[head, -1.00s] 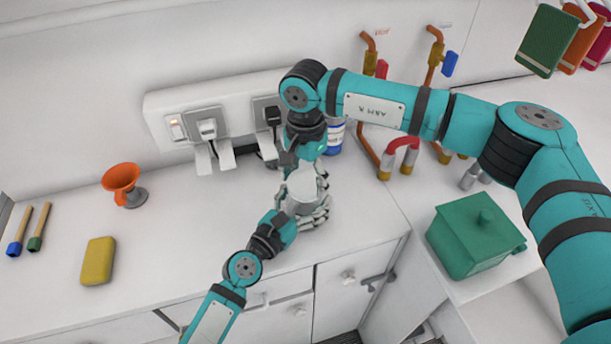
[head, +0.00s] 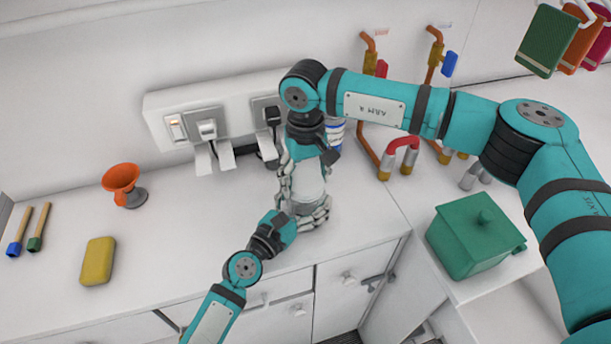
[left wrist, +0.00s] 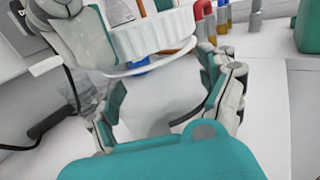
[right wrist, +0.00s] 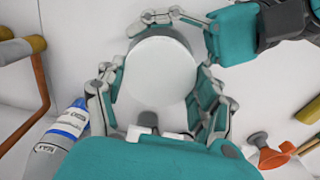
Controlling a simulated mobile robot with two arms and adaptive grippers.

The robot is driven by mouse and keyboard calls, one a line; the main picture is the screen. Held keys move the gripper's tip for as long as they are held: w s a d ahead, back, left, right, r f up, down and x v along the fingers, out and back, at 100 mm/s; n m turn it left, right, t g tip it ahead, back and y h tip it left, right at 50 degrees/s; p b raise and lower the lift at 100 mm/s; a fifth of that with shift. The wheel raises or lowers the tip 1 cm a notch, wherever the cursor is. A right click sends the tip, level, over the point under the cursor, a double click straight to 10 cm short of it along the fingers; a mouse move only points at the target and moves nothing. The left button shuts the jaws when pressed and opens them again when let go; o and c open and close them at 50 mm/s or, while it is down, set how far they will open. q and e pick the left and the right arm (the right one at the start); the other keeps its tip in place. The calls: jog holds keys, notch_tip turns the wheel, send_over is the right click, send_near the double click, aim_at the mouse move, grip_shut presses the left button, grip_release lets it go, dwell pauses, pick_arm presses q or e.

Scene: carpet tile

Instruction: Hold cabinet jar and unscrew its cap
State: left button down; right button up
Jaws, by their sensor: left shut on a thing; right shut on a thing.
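The white cabinet jar (head: 309,183) stands upright on the white countertop at the centre of the head view. My left gripper (head: 308,216) comes in from the front and is shut around the jar's lower part. My right gripper (head: 307,165) points down from above, shut around the cap. The white, ribbed cap (left wrist: 150,40) shows in the left wrist view above my left fingers. In the right wrist view the round, smooth top of the cap (right wrist: 158,70) lies between my right fingers. The jar's lower body is mostly hidden by my fingers.
A bottle with a blue and white label (head: 336,134) stands close behind the jar. Sockets with plugs (head: 208,130) are on the wall. An orange funnel-like cup (head: 121,182) and yellow sponge-like block (head: 98,261) stand left. Pipes (head: 398,155) and a green lidded box (head: 472,240) are right.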

aim_at(305, 181)
jog(key=shift+r, duration=0.15)
jog(key=shift+r, duration=1)
jog(key=shift+r, duration=2)
pick_arm(q)
grip_release()
